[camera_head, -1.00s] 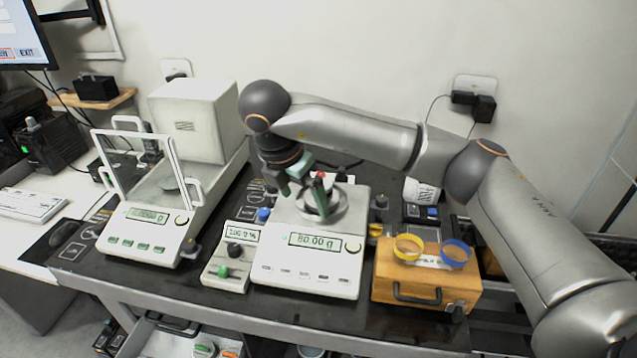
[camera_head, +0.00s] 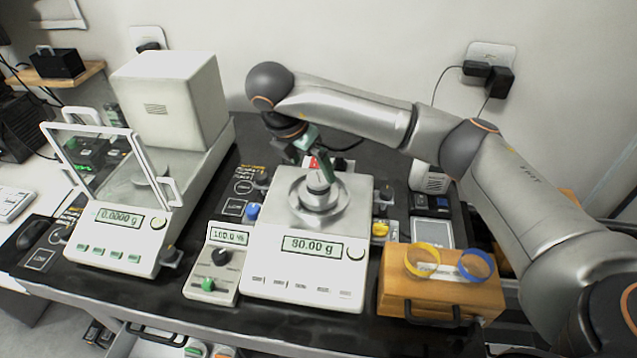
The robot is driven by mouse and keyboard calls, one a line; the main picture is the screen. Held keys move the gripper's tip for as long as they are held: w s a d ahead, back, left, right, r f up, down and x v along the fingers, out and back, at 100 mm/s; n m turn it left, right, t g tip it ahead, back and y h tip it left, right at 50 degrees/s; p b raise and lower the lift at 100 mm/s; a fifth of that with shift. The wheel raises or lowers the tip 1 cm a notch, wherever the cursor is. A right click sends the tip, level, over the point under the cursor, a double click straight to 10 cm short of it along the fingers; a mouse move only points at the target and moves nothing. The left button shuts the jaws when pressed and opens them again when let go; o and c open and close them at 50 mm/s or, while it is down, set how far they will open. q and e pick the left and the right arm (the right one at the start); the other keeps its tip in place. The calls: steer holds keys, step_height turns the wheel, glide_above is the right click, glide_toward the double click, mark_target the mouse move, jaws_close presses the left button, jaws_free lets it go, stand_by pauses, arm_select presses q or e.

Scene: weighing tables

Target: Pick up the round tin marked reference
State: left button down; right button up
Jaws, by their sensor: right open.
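I cannot make out a round tin with a readable reference mark. A round metal piece (camera_head: 318,187) stands on the pan of the middle balance (camera_head: 305,262), whose display reads 80.00 g. My right gripper (camera_head: 309,162) comes in from the right, with its greenish fingers apart at the back of the pan. It is open and appears empty, just behind and above the metal piece. A small red label shows beside the fingers, and the arm hides part of the table behind. My left gripper is not in view.
An enclosed balance (camera_head: 120,240) with a raised glass door stands left. A small control box (camera_head: 213,272) adjoins the middle balance. A wooden case (camera_head: 440,290) with a yellow ring (camera_head: 421,260) and a blue ring (camera_head: 476,265) is right. An open drawer with round lids shows below.

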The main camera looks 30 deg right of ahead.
mark_target(318, 178)
steer(key=shift+p+x, duration=0.55)
steer(key=shift+x, duration=2.75)
steer(key=shift+d, duration=0.1)
steer(key=shift+r, duration=0.1)
jaws_close()
